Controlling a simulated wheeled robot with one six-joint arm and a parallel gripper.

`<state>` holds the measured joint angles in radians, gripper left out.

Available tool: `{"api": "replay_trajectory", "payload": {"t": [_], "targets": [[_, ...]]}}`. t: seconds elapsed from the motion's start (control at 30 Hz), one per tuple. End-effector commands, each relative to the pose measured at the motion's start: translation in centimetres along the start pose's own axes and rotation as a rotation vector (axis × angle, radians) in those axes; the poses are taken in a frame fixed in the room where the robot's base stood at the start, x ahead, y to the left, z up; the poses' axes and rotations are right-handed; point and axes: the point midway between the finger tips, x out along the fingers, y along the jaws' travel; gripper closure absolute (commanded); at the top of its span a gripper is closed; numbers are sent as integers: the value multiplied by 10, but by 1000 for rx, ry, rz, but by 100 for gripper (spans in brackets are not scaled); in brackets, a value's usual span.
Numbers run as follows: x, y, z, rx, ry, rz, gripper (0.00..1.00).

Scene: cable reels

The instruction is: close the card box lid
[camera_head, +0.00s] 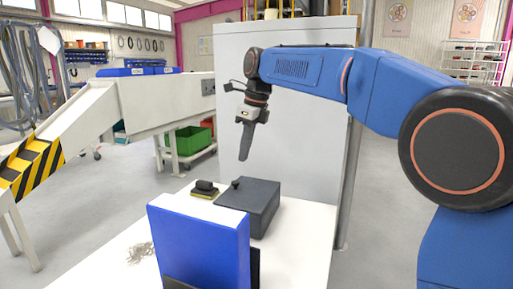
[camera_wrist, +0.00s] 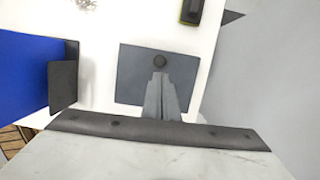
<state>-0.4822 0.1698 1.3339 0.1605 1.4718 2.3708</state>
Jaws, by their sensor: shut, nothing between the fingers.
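The card box (camera_head: 258,206) is a dark grey box on the white table. No open gap shows, but the blue block hides part of the box's front. My gripper (camera_head: 244,157) points down above the box, apart from it, shut and empty.
A black item with a yellowish base (camera_head: 205,189) lies behind left. Loose wire-like pieces (camera_head: 140,252) lie at left. A tall grey panel (camera_head: 290,120) rises behind the white table (camera_head: 310,235).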

Motion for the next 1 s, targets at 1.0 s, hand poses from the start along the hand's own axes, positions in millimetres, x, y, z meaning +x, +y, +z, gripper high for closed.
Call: {"api": "replay_trajectory", "payload": {"t": [1.0], "targets": [[97,-2,46,1,339,10,100]]}}
